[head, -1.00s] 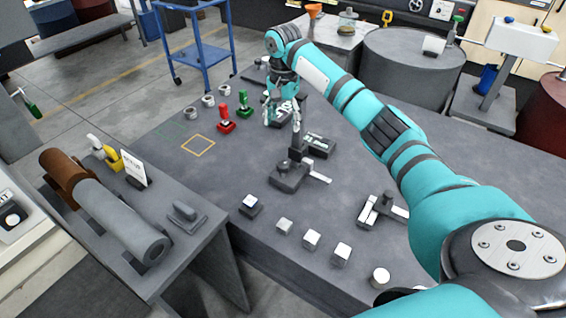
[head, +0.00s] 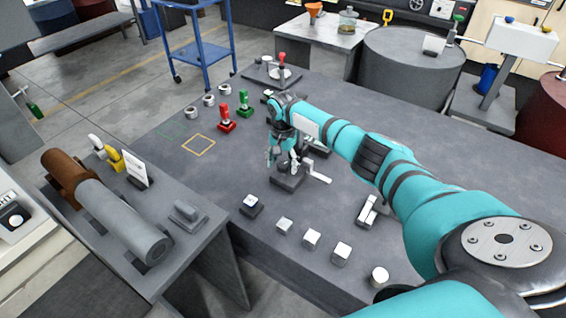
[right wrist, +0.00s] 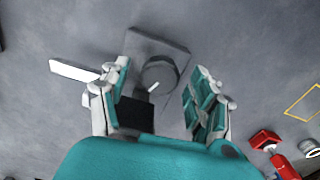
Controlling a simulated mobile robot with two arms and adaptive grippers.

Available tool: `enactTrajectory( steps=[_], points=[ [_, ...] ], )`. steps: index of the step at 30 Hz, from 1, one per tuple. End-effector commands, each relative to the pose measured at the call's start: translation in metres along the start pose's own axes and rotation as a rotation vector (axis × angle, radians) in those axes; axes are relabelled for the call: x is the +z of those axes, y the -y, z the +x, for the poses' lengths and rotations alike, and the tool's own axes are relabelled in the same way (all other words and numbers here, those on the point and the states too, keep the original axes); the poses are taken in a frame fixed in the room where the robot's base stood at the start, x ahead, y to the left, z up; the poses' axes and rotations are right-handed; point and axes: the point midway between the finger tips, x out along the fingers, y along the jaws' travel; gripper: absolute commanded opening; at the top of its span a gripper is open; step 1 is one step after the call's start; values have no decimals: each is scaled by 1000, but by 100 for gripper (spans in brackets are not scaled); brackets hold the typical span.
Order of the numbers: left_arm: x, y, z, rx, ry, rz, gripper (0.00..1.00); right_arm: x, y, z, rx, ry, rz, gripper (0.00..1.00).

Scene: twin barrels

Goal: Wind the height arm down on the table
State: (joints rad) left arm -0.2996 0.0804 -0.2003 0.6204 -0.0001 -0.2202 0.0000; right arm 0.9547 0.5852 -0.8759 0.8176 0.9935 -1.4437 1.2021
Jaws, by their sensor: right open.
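The device that I take as the height arm stands on the dark table (head: 420,160). It has a grey base (head: 286,183), a round post and a pale crank lever (head: 318,176) sticking out to the right. In the right wrist view the base (right wrist: 175,50), the post top (right wrist: 160,72) and the pale lever (right wrist: 72,70) show from above. My right gripper (head: 281,163) is open above the device; its fingers (right wrist: 160,98) are spread on both sides of the post, apart from it. The gripper hides much of the post in the head view. My left gripper is out of view.
A red piece (head: 227,122) and a green piece (head: 244,104) stand behind left, near a yellow square outline (head: 198,146). Several small blocks line the near edge, one a pale cube (head: 311,238). A white-and-grey part (head: 368,210) lies to the right.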

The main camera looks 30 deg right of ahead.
Motion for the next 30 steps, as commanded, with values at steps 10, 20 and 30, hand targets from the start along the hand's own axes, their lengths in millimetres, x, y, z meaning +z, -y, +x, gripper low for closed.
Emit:
enactTrajectory(
  steps=[10,20,30],
  points=[
    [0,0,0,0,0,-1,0,0,0,1,0,0,-1,54],
    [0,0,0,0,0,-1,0,0,0,1,0,0,-1,11],
    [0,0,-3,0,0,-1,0,0,0,0,-1,0,-43,7]
  ],
)
